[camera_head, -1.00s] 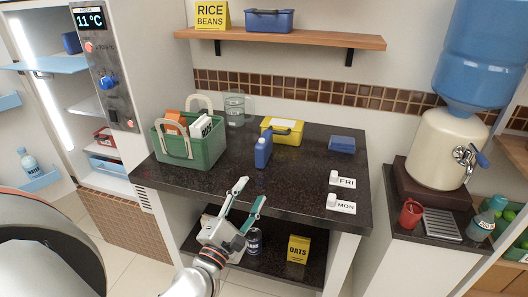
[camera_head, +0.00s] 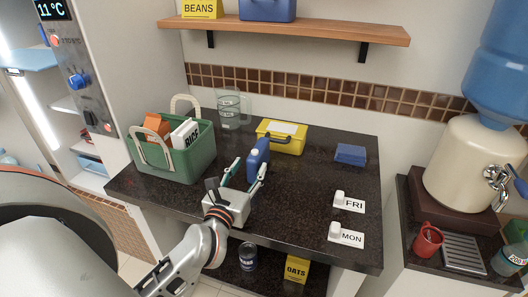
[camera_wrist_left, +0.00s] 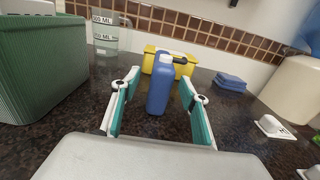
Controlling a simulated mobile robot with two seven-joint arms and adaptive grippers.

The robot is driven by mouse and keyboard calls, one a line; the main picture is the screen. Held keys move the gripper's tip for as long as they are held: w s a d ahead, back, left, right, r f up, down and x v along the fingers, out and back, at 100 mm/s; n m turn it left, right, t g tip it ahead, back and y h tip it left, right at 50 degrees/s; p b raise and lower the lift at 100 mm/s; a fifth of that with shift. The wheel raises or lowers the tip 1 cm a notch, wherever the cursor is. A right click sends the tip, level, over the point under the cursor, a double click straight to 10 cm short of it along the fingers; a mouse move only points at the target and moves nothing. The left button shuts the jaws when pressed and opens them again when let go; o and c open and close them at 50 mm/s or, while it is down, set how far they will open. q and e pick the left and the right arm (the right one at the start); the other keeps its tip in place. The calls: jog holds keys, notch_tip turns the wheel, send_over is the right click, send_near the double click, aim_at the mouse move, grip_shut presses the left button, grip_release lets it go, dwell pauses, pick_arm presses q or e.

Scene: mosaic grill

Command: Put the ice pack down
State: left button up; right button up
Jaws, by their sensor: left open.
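A blue upright bottle-like container (camera_head: 258,152) with a narrow neck stands on the dark counter (camera_head: 300,205). It also shows in the left wrist view (camera_wrist_left: 160,88). I cannot tell for sure which blue thing is the ice pack. My left gripper (camera_head: 249,168) is open and empty, its teal-padded fingers spread on either side of the blue container, near its front. I cannot tell whether they reach around it. My right gripper is not in view.
A green basket (camera_head: 183,165) with cartons stands left on the counter, with a clear measuring jug (camera_head: 229,110) behind it. A yellow box (camera_head: 281,138) stands behind the container. FRI (camera_head: 352,204) and MON (camera_head: 346,238) signs stand right. The counter's middle right is clear.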

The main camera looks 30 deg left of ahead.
aim_at(258, 153)
pick_arm(q)
jog(key=shift+w+r, duration=0.15)
jog(key=shift+w, duration=0.3)
jog(key=shift+x, duration=0.8)
jog(key=p+x, duration=0.1)
jog(key=x, duration=0.3)
jog(key=shift+w+d, duration=0.1)
jog(key=shift+w, duration=0.45)
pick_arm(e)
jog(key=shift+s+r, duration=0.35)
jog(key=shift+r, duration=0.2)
pick_arm(q)
jog(key=c, duration=1.2)
grip_shut()
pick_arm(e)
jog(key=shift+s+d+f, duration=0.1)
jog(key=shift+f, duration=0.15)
